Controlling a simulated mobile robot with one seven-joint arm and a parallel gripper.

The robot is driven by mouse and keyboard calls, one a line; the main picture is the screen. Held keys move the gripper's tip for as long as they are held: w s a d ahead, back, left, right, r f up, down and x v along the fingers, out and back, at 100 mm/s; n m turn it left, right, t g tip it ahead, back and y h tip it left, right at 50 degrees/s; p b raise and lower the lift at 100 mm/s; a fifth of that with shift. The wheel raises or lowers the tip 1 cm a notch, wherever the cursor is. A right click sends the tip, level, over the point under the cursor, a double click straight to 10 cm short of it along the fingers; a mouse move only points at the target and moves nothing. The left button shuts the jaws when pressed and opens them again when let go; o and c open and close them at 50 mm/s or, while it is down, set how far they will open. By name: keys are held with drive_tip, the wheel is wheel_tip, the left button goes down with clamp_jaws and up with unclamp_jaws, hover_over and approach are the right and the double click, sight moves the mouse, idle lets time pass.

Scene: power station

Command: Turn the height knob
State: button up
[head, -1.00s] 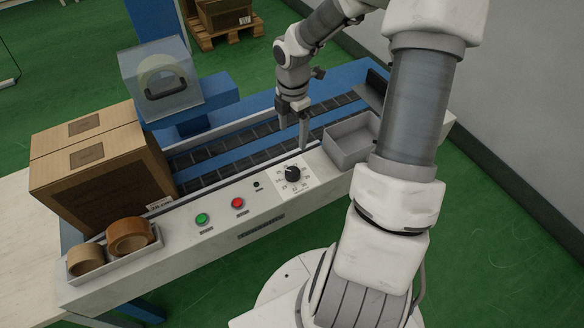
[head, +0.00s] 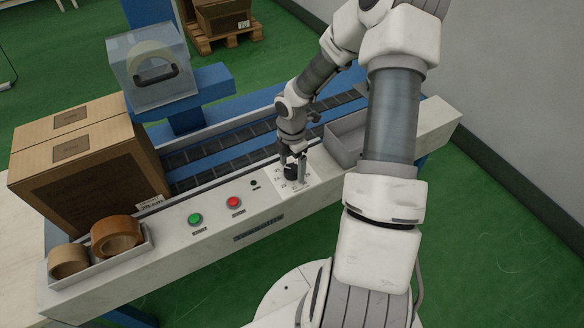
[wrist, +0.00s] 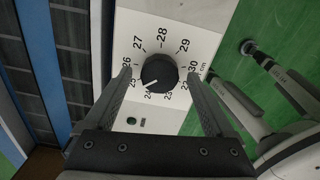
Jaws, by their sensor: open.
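The height knob (head: 291,171) is a round black dial on a white scale plate on the machine's front panel. In the wrist view the knob (wrist: 159,72) has a white pointer line directed at about 24, on a scale in cm with marks from 22 to 30. My gripper (head: 293,160) is right over the knob in the head view. In the wrist view my gripper (wrist: 163,74) is open, with one finger on each side of the knob and gaps visible between. Whether the fingertips are down at knob height is hard to tell.
Left of the knob are a red button (head: 233,202), a green button (head: 195,219) and a tray (head: 100,270) with tape rolls. A cardboard box (head: 85,180) stands on the conveyor's left. An open grey bin (head: 345,142) sits close to the right of my gripper.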

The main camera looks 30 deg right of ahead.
drive_tip(key=c, duration=1.4)
drive_tip(key=shift+m, duration=0.4)
drive_tip(key=m+p, duration=0.1)
drive_tip(key=m, duration=0.3)
drive_tip(key=shift+m+p, duration=0.3)
drive_tip(key=m, duration=1.2)
drive_tip(key=shift+d+m, duration=0.1)
drive_tip(key=shift+m, duration=0.3)
drive_tip(key=m, duration=0.5)
drive_tip(key=shift+m, duration=0.4)
